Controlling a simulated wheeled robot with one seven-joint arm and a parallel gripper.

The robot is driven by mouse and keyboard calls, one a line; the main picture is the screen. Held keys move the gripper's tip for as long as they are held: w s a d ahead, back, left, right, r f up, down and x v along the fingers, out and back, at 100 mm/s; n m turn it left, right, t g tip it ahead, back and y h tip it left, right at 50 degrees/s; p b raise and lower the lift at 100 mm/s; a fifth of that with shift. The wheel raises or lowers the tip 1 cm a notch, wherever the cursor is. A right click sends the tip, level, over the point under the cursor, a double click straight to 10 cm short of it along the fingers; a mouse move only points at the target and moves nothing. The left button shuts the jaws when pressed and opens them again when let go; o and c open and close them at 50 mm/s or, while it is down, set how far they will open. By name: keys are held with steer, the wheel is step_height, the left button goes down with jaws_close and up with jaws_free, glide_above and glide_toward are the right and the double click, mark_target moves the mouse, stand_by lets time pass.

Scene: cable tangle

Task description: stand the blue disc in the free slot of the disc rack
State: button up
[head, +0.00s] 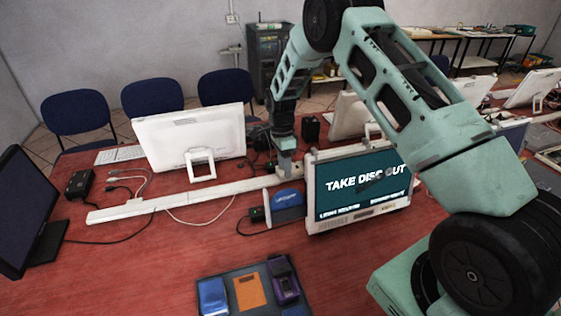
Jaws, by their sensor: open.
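A blue, round-topped piece (287,197) that looks like the blue disc stands upright on the table, left of the lit screen. Its lower part is a darker blue-grey block. My gripper (288,172) points down just behind and above it, by the screen's top left corner. The jaws are open, and I see nothing held between them. A dark tray (206,275) at the front edge of the picture holds a blue, an orange and a purple piece. I cannot tell whether it is the disc rack, and its near side is cut off.
The lit screen (361,185) reads "TAKE DISC OUT" and stands close to my gripper. A white cable channel (170,201) crosses the table, with loose cables and a small black box (79,184) nearby. A white monitor (189,137) stands behind. The red tabletop (140,262) is clear at front left.

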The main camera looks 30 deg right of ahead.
mark_target(286, 189)
steer(key=shift+b+x, duration=2.35)
steer(key=shift+x, duration=2.25)
jaws_close()
steer(key=p+v, duration=0.6)
steer(key=v, duration=0.7)
